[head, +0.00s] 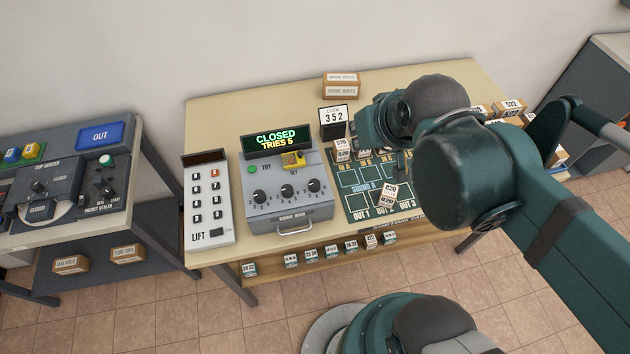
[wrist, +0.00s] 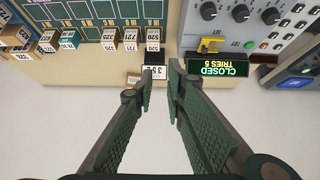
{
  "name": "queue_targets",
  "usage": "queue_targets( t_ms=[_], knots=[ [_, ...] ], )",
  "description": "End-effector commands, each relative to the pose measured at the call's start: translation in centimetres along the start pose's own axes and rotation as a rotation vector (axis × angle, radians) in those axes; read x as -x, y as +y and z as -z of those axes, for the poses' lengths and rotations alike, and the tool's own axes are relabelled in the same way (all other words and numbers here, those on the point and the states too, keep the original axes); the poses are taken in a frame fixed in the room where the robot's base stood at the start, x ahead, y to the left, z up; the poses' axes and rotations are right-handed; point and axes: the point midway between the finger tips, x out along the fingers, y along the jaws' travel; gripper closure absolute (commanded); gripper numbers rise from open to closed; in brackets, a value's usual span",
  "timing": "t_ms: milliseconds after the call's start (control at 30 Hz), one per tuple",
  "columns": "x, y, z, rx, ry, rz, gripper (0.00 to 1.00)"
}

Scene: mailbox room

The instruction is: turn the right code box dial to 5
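The code box (head: 290,211) is a grey box on the table with three black dials in a row. Its right dial (head: 314,185) is also in the upside-down wrist view, as the leftmost of the three dials (wrist: 208,11). Its setting is too small to read. The display (head: 277,140) says CLOSED, TRIES 5. A yellow piece (head: 293,159) sits behind the right dial, at the SET label. My gripper (wrist: 162,72) is open and empty, right of the box and apart from the dials. In the head view my arm mostly hides it.
A card (head: 333,116) reading CODE 352 stands behind the dark green sorting board (head: 368,188), which has several numbered blocks. A keypad marked LIFT (head: 208,204) is left of the box. My arm covers the table's right part. Small boxes (head: 341,84) stand at the back.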

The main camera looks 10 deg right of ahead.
Motion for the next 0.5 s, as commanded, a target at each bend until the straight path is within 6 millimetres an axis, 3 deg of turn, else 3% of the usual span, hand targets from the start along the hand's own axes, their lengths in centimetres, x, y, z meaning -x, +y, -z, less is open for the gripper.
queue_targets(
  t_ms=[33, 133, 500],
  knots=[
    [0.0, 0.0, 0.0, -0.004, -0.002, 0.001, 0.79],
    [-0.1, -0.2, 0.1, -0.025, -0.010, 0.003, 0.66],
    [-1.5, -1.8, 0.5, -0.272, -0.109, 0.006, 0.66]
  ],
)
